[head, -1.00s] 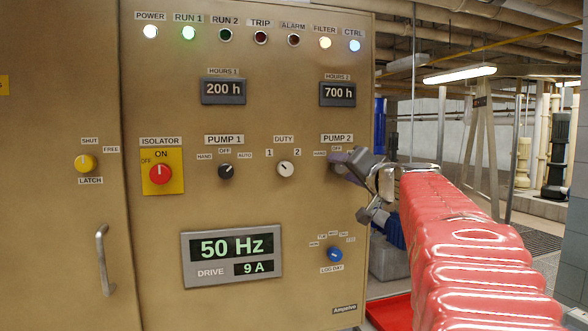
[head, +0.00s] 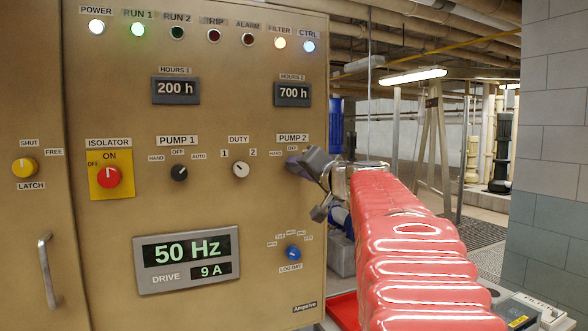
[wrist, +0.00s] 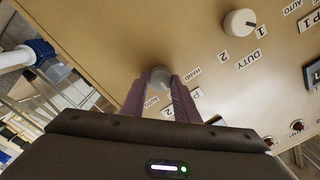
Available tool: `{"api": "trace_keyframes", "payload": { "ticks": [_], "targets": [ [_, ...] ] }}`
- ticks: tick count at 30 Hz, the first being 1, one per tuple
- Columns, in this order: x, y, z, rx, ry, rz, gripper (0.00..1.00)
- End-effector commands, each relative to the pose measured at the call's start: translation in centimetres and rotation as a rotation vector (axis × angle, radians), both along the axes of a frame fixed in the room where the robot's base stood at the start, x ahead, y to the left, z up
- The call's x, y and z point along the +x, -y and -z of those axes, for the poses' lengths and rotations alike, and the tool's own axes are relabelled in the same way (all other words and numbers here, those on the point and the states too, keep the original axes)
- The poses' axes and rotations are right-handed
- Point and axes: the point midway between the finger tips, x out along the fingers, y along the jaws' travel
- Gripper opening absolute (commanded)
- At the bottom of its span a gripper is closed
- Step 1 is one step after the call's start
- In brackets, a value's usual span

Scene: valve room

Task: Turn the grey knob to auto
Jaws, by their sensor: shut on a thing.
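The grey knob (wrist: 160,75) is under the PUMP 2 label (head: 293,138) on the tan cabinet. In the wrist view it sits between the two fingers of my gripper (wrist: 160,84), which are shut on its sides. In the head view my gripper (head: 296,163) reaches the panel from the right and hides the knob. The HAND label (wrist: 194,72) lies to the right of the knob in the wrist view, and the AUTO label (wrist: 152,101) shows partly between the fingers. I cannot tell which position the knob points to.
The white DUTY knob (head: 240,170) and black PUMP 1 knob (head: 179,173) are to the left. The blue LOG DAY knob (head: 293,253) is below my gripper. The red ISOLATOR (head: 108,177) and a door handle (head: 50,270) are farther left. A grey block wall (head: 560,150) stands at the right.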

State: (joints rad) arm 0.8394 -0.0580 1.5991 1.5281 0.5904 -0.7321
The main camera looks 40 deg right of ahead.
Motion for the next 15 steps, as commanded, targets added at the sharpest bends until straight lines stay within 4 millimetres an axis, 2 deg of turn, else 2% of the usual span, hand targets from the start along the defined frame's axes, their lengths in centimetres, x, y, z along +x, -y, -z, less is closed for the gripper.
{"api": "trace_keyframes", "payload": {
  "ticks": [8,15],
  "targets": [
    [-0.02,0.11,0.18,0.051,0.012,0.002,0.05],
    [-0.03,0.15,0.25,0.175,0.048,0.002,0.05]
  ]
}}
